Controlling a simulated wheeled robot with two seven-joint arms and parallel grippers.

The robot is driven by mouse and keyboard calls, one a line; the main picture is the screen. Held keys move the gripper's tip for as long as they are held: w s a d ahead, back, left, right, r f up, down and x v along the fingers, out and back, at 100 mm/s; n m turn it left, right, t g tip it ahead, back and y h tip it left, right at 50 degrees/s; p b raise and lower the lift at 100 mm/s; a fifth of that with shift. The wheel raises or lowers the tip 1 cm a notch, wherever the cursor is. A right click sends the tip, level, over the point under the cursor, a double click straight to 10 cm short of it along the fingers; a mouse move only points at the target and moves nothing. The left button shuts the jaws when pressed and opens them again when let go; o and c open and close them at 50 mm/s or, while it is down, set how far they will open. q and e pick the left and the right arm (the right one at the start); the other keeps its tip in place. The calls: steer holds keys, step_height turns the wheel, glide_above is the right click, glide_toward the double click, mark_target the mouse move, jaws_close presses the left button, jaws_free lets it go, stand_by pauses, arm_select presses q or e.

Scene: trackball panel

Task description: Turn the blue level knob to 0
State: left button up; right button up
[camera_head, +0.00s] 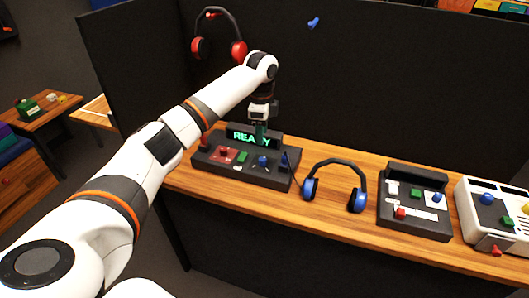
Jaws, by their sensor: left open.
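A dark control panel (222,172) with a green lit display (241,135) reading "READY" stands on the wooden counter. A round blue control (262,161) sits right of the middle of the panel. Another small blue control (284,160) is at the panel's right edge. I cannot tell which is the level knob, and no scale is readable. My left gripper (262,138) is open, pointing down over the panel, in front of the display and behind the round blue control. It partly hides the display's last letters. My right gripper is not in view.
Red (227,155) and green (242,157) controls are on the same panel. Blue headphones (335,166) stand just right of it. A second panel (411,217) and a white device (483,228) stand farther right. Red headphones (240,52) hang on the dark partition behind.

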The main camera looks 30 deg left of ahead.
mark_target(262, 158)
arm_select(q)
step_height(262, 158, down, 4)
steer(key=shift+r, duration=0.1)
step_height(262, 158, down, 5)
steer(key=shift+w+f+p, duration=0.15)
steer(key=shift+f+p, duration=0.05)
steer(key=shift+p, duration=0.2)
steer(key=shift+f, duration=0.4)
steer(key=shift+c, duration=0.3)
jaws_close()
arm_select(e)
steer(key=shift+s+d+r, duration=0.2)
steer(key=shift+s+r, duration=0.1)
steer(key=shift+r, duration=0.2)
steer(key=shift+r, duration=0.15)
